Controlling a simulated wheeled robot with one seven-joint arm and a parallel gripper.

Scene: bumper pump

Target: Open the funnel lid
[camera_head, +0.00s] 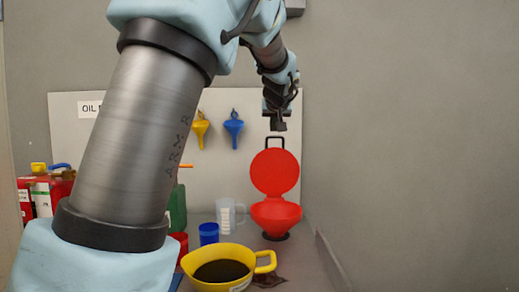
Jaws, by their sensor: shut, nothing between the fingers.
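A red funnel (276,217) stands on the bench at the right, on a dark base. Its round red lid (275,173) is raised upright behind the bowl, with a dark loop handle at its top. My gripper (279,127) is shut and empty. In the picture it appears just above the lid's handle; I cannot tell whether they touch. My arm covers much of the left and top of the view.
A yellow pan (265,264) with dark liquid is in front of the funnel. A clear jug (226,217) and a blue cup (208,233) stand left of it. Yellow and blue funnels (233,128) hang on the back board. Red cans (50,190) are far left.

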